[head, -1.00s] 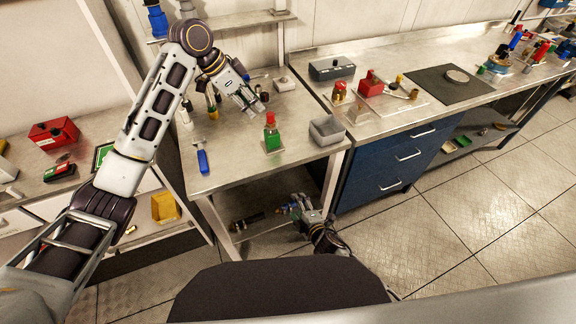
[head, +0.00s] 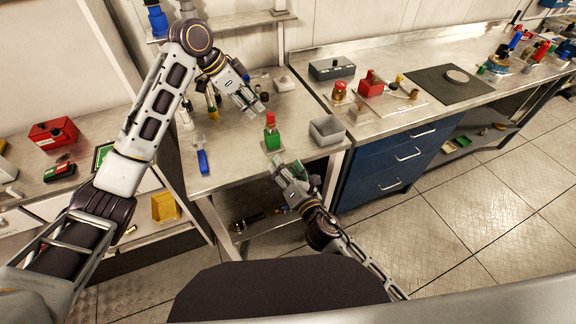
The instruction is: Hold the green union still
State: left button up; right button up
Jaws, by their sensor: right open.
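The green union (head: 272,140), a green body with a red top, stands upright on a small pale plate on the steel table. My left gripper (head: 258,106) is above and slightly left of it, pointing down and right. Its fingers look apart, with nothing visible between them, and it does not appear to touch the union. My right gripper (head: 279,164) is open at the table's front edge, just below the union in the picture, with a small visible gap to it.
A blue-handled tool (head: 203,162) lies to the left. Small dark bottles stand behind, partly hidden by my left gripper. A lower shelf (head: 262,222) holds dark parts.

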aim_at(274, 141)
jog(key=shift+d+r+n, duration=0.1)
jog(key=shift+d+n, duration=0.05)
jog(key=shift+n, duration=1.75)
jog(key=shift+d+r+n, duration=0.1)
jog(key=shift+n, duration=1.8)
jog(key=shift+w, duration=0.25)
jog(key=shift+x, duration=6.75)
jog(key=shift+r, duration=0.15)
jog(key=c, duration=1.4)
